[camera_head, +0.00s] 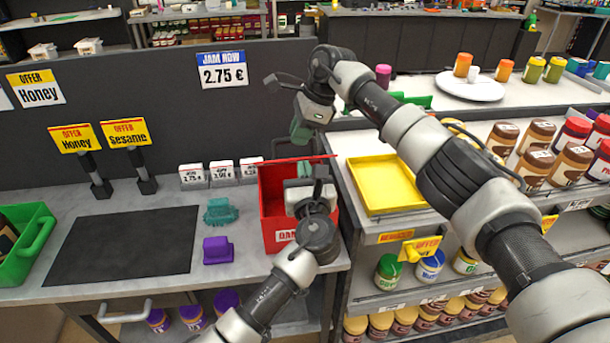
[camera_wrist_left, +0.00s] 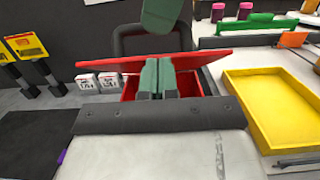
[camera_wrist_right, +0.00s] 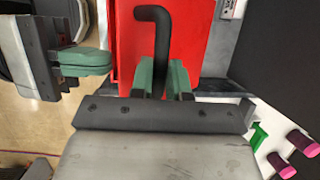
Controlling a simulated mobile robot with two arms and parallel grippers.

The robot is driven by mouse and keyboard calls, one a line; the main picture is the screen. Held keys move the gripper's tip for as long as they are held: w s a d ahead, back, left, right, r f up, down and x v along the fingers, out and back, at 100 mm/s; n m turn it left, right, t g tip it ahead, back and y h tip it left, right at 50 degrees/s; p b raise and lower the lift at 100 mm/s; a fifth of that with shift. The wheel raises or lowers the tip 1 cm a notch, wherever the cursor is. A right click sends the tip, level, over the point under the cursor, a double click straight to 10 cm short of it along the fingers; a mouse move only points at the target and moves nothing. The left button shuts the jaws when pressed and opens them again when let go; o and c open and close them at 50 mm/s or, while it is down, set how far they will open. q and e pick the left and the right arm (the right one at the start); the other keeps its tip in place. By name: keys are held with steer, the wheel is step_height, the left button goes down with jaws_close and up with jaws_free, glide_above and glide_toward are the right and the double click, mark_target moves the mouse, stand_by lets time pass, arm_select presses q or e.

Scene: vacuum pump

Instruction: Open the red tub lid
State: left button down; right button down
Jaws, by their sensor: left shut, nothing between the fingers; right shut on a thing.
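My left wrist hides part of the tub.
A yellow tray (camera_head: 376,184) sits on the shelf unit right of the tub. Several price cards (camera_head: 222,170) stand behind on the left. A teal piece (camera_head: 221,211) and a purple piece (camera_head: 218,250) lie left of the tub, beside a black mat (camera_head: 120,245).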

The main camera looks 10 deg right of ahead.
steer(key=shift+d+f, duration=0.1)
steer(key=shift+f, duration=0.15)
steer(key=c, duration=1.5)
jaws_free()
steer(key=o, duration=0.4)
steer(key=shift+w, duration=0.3)
arm_select(q)
steer(key=shift+w+r, duration=0.35)
steer(key=shift+w, duration=0.3)
